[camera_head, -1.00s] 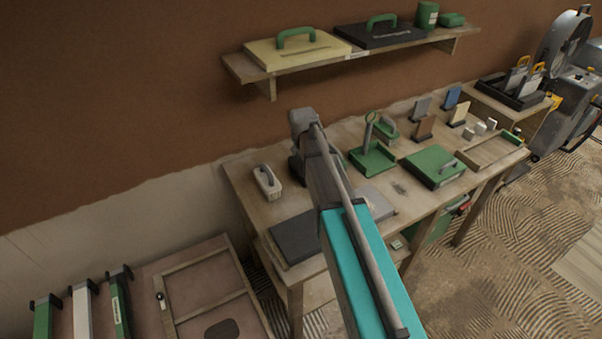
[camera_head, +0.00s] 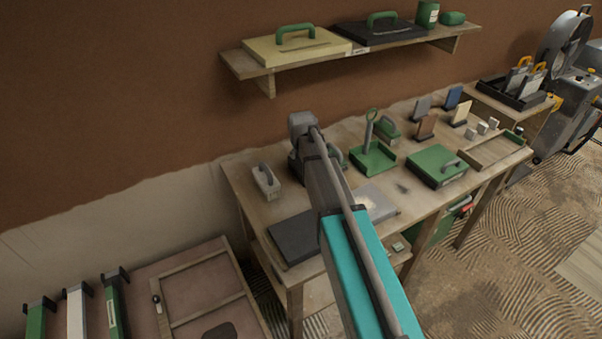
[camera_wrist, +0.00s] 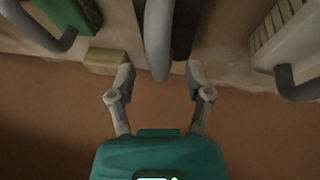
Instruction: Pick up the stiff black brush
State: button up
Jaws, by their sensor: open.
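The black brush (camera_wrist: 184,22) shows in the wrist view as a dark block with a thick grey handle (camera_wrist: 158,40) along it. My gripper (camera_wrist: 160,76) is open, with one finger on each side of the handle's near end. Nothing is clamped, and I cannot tell whether the fingers touch it. In the head view my arm hides the brush and the fingertips; my wrist (camera_head: 302,124) is over the back left of the bench.
A pale brush with a grey handle (camera_head: 265,182) stands to the left, also in the wrist view (camera_wrist: 264,40). A green-bodied tool (camera_head: 337,154) stands just right of my arm. The workbench (camera_head: 240,190) meets the brown wall; a shelf (camera_head: 310,69) hangs above.

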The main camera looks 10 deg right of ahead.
jog(key=shift+b+x, duration=0.55)
jog(key=shift+x, duration=0.4)
jog(key=shift+c, duration=0.3)
grip_shut()
